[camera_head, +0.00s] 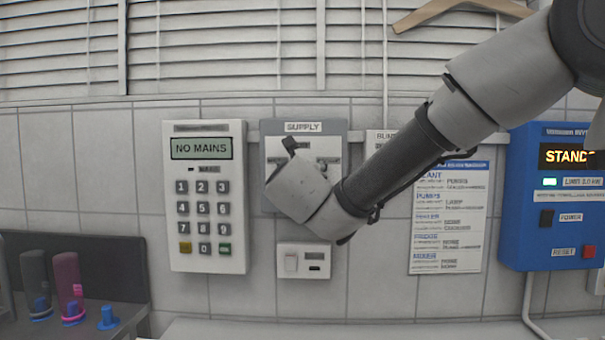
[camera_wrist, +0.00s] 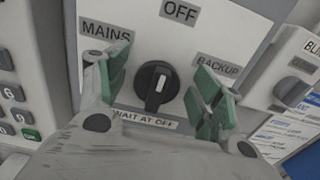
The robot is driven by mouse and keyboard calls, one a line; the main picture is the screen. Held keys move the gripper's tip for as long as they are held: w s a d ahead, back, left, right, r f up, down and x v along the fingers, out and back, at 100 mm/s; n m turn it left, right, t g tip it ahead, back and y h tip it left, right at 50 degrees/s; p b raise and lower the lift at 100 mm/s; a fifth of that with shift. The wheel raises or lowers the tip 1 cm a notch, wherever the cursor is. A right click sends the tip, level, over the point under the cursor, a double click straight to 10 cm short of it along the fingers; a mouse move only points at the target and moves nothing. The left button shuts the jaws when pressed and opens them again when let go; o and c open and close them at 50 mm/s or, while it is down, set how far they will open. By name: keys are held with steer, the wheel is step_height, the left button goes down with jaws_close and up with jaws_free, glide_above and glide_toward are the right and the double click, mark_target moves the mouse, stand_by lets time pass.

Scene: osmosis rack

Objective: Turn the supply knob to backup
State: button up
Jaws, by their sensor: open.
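The grey supply panel (camera_head: 333,133) is on the tiled wall, headed SUPPLY, and my arm covers much of it. In the wrist view, the panel's face (camera_wrist: 150,30) carries the labels MAINS at left, OFF at top and BACKUP at right. The round black supply knob (camera_wrist: 150,98) has a raised ridge with a white mark. My gripper (camera_wrist: 160,86) is open, with one green-padded finger on each side of the knob and visible gaps between. In the head view the knob is hidden behind my wrist.
A keypad unit (camera_head: 207,255) reading NO MAINS is left of the panel. A small switch plate (camera_head: 304,275) is below it. A printed list (camera_head: 447,220) and a blue inverter box (camera_head: 520,225) are to the right. Another knob (camera_wrist: 291,91) is close by at right.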

steer(key=c, duration=0.9)
steer(key=shift+c, duration=0.2)
steer(key=m, duration=0.6)
steer(key=shift+d+f+m, duration=0.1)
steer(key=shift+d+m, duration=0.2)
steer(key=shift+d, duration=0.1)
steer(key=m, duration=0.5)
steer(key=shift+d+f, duration=0.2)
steer(key=shift+f, duration=0.05)
steer(key=shift+m, duration=0.3)
steer(key=o, duration=0.9)
